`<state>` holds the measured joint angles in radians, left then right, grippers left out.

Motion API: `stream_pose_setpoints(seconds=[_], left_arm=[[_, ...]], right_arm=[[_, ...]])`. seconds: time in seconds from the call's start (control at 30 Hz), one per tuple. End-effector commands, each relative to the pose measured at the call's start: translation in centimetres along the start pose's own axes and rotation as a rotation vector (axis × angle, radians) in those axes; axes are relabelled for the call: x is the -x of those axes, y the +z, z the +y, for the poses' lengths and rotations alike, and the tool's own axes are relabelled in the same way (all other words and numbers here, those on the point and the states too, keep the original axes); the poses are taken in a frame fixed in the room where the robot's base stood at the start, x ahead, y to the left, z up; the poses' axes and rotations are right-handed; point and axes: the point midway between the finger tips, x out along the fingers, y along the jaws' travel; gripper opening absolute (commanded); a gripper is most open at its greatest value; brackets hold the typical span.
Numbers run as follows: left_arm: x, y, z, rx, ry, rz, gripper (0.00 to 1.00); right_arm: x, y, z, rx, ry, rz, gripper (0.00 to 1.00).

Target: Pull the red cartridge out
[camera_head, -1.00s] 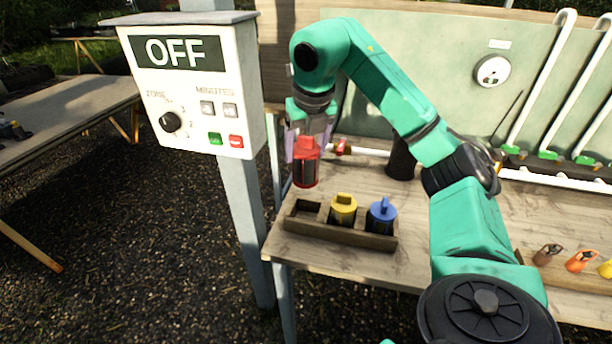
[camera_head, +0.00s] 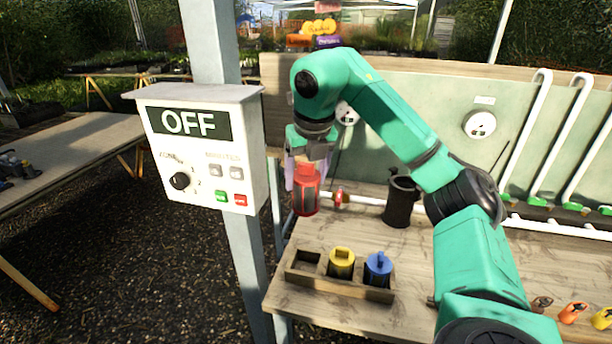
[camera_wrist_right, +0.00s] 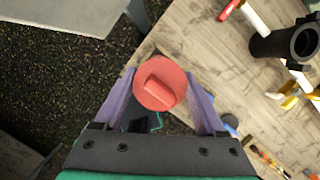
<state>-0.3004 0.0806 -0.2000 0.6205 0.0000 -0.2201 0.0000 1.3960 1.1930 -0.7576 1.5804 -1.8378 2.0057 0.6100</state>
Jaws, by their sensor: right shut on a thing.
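The red cartridge (camera_head: 306,190) hangs upright in my right gripper (camera_head: 305,168), above and behind the wooden rack (camera_head: 322,283). In the right wrist view, the two purple fingers of the right gripper (camera_wrist_right: 160,100) flank the round red cap of the cartridge (camera_wrist_right: 160,83). The rack's left slot (camera_head: 306,259) is empty. A yellow-capped cartridge (camera_head: 341,263) stands in the middle slot and a blue-capped cartridge (camera_head: 377,269) in the right slot. My left gripper is not in view.
A control box (camera_head: 205,150) reading OFF stands on a post left of the held cartridge. A dark cup (camera_head: 401,202) and white pipe with a red valve (camera_head: 339,197) lie behind the rack. The wooden bench (camera_head: 440,262) has free room right of the rack.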

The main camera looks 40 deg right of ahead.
Motion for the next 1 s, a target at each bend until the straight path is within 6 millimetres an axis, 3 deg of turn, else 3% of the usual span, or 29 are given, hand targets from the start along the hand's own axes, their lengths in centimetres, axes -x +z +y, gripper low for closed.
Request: stream_pose_setpoints(seconds=[0.53,0.87,1.0], left_arm=[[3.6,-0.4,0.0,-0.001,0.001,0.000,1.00],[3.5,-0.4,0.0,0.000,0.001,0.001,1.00],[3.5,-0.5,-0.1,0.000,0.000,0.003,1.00]], right_arm=[[3.3,0.9,0.0,0.000,0.000,0.000,0.17],[2.9,0.8,0.1,0.016,0.004,0.001,0.17],[1.2,0.2,1.0,0.212,0.056,0.006,0.17]])
